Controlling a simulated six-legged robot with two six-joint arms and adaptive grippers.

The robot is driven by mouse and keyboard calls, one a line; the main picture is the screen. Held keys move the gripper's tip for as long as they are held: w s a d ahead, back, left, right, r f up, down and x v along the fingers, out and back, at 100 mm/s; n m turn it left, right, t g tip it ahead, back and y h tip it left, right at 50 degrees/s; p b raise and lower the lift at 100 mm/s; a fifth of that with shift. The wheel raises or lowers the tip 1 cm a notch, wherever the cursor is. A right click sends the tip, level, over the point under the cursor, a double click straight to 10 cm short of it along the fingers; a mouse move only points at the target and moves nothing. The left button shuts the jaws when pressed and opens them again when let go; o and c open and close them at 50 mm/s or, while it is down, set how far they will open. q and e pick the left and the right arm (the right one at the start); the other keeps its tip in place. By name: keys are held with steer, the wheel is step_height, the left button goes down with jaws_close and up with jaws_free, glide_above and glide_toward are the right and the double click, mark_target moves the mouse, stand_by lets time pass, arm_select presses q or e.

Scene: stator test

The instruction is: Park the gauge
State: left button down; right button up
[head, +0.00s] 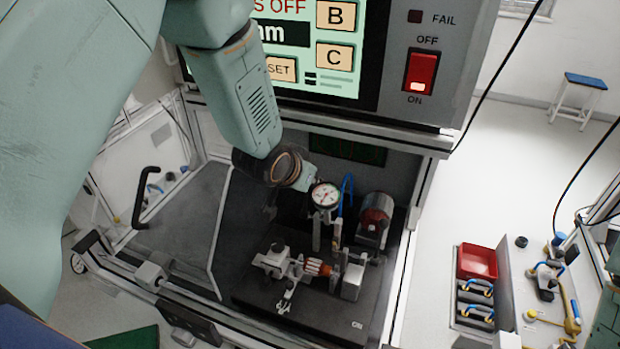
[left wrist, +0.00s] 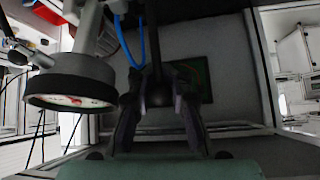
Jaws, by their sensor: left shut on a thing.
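The gauge (head: 325,195) is a round white dial on an upright stand over the test fixture (head: 310,270). In the left wrist view the gauge (left wrist: 70,92) hangs at the left, its face seen at a steep angle. My left gripper (head: 270,210) is inside the test bay, just left of the dial, its fingers dark and hard to make out. In the left wrist view its fingers (left wrist: 157,98) are shut on a dark round knob (left wrist: 157,90) at the end of a dark rod. How the rod joins the gauge stand is unclear. My right gripper is not in view.
A small part with an orange middle (head: 316,267) sits in the fixture. A motor (head: 374,218) with a red face stands right of the gauge. Blue tubes (head: 346,188) rise behind the dial. The control panel (head: 300,45) overhangs the bay.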

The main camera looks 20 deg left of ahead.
arm_select(q)
steer(key=shift+s+f, duration=0.35)
steer(key=shift+f, duration=0.1)
stand_by(0.9)
steer(key=c, duration=1.7)
jaws_free()
steer(key=shift+o, duration=1)
steer(key=shift+w+a, duration=0.15)
steer(key=shift+w, duration=0.1)
steer(key=shift+w+r, duration=0.1)
steer(key=shift+r, duration=0.1)
steer(key=shift+s+r, duration=0.15)
steer(key=shift+s, duration=0.05)
steer(key=v, duration=1.1)
